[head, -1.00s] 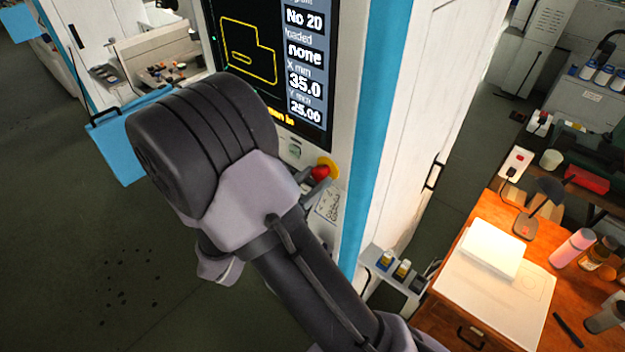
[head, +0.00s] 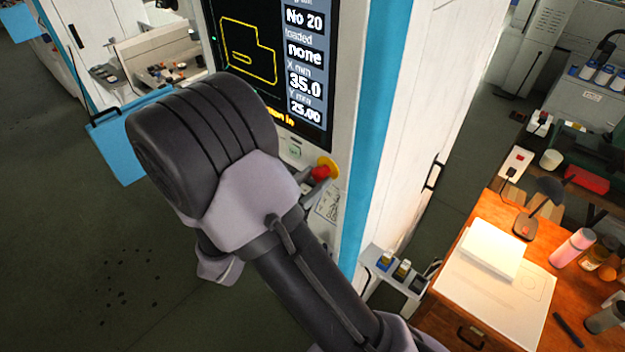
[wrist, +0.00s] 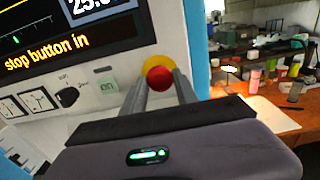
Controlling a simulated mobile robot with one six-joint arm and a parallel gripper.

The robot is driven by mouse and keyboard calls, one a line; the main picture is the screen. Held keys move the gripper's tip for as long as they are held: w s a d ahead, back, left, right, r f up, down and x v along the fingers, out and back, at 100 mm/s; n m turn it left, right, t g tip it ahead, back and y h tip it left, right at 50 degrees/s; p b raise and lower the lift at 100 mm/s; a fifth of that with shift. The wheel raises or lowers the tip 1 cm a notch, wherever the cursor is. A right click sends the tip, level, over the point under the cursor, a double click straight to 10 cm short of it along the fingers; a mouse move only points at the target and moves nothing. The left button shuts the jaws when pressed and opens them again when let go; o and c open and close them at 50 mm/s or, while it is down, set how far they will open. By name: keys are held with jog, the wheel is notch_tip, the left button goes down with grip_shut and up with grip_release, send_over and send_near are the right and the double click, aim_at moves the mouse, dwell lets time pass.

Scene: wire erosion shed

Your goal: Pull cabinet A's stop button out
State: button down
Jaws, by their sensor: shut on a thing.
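The red stop button (head: 321,173) sits on a yellow round base (head: 328,165) on the front of the white cabinet (head: 346,130), below the screen. In the wrist view the red button (wrist: 160,78) lies between the two grey fingers of my gripper (wrist: 160,84), with the yellow base (wrist: 157,62) behind it. My gripper is shut on the button. In the head view my arm hides most of the gripper. The screen (wrist: 60,42) reads "stop button in" in the wrist view.
A green button (wrist: 108,87) and a black knob (wrist: 68,97) are on the panel left of the stop button. A wooden desk (head: 440,325) with a lamp (head: 545,195) and bottles stands at the right. Open floor (head: 60,230) lies at the left.

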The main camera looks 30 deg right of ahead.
jog(key=shift+s+a+p, duration=0.2)
jog(key=shift+a+p, duration=0.2)
jog(key=shift+a, duration=0.1)
jog(key=shift+d, duration=0.1)
jog(key=c, duration=0.9)
grip_release()
jog(key=shift+a, duration=0.25)
jog(key=b+v, duration=0.1)
jog(key=v, duration=1.6)
jog(key=shift+s+a, duration=0.15)
